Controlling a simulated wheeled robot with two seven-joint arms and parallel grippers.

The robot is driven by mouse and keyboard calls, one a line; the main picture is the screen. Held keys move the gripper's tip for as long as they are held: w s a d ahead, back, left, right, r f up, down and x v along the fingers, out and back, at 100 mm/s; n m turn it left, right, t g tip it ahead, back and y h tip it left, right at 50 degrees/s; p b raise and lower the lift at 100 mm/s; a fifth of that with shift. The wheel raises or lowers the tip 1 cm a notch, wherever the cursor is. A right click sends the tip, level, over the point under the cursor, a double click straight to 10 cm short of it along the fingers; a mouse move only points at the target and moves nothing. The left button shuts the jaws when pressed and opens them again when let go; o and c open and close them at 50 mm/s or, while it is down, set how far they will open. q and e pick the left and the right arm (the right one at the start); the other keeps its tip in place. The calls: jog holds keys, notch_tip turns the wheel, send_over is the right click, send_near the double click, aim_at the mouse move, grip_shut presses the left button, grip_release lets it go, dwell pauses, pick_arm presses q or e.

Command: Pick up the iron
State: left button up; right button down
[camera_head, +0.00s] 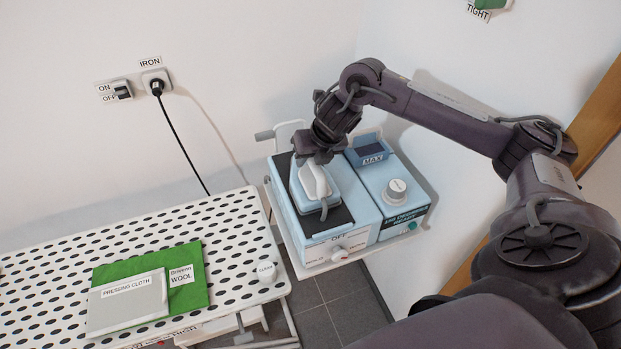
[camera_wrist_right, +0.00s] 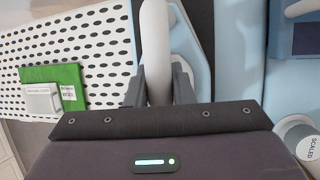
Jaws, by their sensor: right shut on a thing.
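The iron (camera_head: 316,182) has a white handle and a light blue body. It sits on the dark pad of a light blue ironing station (camera_head: 368,222) in the head view. My right gripper (camera_head: 317,160) reaches down from above and is shut on the iron's handle. In the right wrist view the white handle (camera_wrist_right: 155,45) runs between the two dark fingers (camera_wrist_right: 160,85). The fingers hide part of the handle. I cannot tell whether the iron's sole touches the pad. My left gripper is not in view.
A perforated white ironing board (camera_head: 60,245) stands to the left. A green wool cloth (camera_head: 215,265) and a grey pressing cloth (camera_head: 128,303) lie on it. A station knob (camera_head: 395,190) is right of the iron. A black cord runs from the wall socket (camera_head: 155,80).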

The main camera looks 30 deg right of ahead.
jog(key=shift+d, duration=0.1)
dwell(0.3)
jog(key=shift+r, duration=0.1)
jog(key=shift+r, duration=0.2)
notch_tip(320, 180, up, 8)
jog(key=shift+w+f, duration=0.1)
jog(key=shift+w, duration=0.05)
notch_tip(320, 180, up, 12)
jog(key=p, duration=0.7)
